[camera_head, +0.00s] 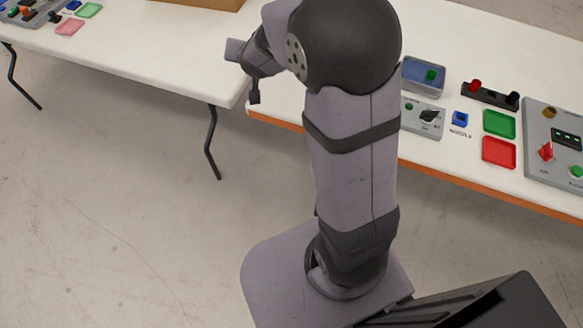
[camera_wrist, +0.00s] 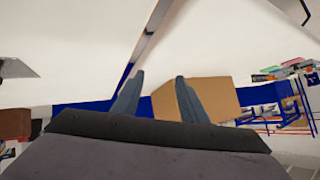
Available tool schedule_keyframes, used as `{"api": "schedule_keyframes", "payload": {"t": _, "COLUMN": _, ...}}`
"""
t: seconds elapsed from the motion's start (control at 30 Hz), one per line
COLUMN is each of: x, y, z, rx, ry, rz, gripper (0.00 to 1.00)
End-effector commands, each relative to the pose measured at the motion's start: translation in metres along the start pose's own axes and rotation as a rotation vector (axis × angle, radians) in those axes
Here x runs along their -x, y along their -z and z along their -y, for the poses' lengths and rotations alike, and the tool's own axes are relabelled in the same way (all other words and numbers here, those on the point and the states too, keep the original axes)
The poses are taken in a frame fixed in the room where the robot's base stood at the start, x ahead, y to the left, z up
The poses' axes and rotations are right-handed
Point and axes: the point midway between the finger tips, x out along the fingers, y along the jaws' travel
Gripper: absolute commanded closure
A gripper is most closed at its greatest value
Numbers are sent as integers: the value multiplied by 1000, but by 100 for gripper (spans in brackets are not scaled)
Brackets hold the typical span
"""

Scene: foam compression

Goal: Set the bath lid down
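No bath lid can be made out for certain in either view. Cardboard and white surface show behind the fingers. In the head view, my wrist hangs over the gap between the two tables, and the fingers are too small to read.
The right table (camera_head: 460,165) holds a knob panel (camera_head: 425,118), a blue button (camera_head: 460,118), green (camera_head: 499,124) and red (camera_head: 499,152) trays and a large control panel (camera_head: 556,140). The left table (camera_head: 130,60) is mostly bare, with a cardboard box (camera_head: 205,3) at its back.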

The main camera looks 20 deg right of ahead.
Motion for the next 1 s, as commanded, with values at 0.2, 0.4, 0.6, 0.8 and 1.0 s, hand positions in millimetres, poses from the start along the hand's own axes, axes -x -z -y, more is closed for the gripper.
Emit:
{"api": "schedule_keyframes", "payload": {"t": 0.2, "x": 80, "y": -128, "z": -11, "rx": 249, "ry": 115, "rz": 449, "gripper": 61}}
{"api": "schedule_keyframes", "payload": {"t": 0.4, "x": 155, "y": -205, "z": -75, "rx": 428, "ry": 30, "rz": 769, "gripper": 61}}
{"api": "schedule_keyframes", "payload": {"t": 0.6, "x": 193, "y": -229, "z": -116, "rx": 512, "ry": -56, "rz": 909, "gripper": 61}}
{"api": "schedule_keyframes", "payload": {"t": 0.8, "x": 200, "y": -232, "z": -123, "rx": 526, "ry": -73, "rz": 931, "gripper": 61}}
{"api": "schedule_keyframes", "payload": {"t": 1.0, "x": 199, "y": -232, "z": -123, "rx": 525, "ry": -71, "rz": 930, "gripper": 61}}
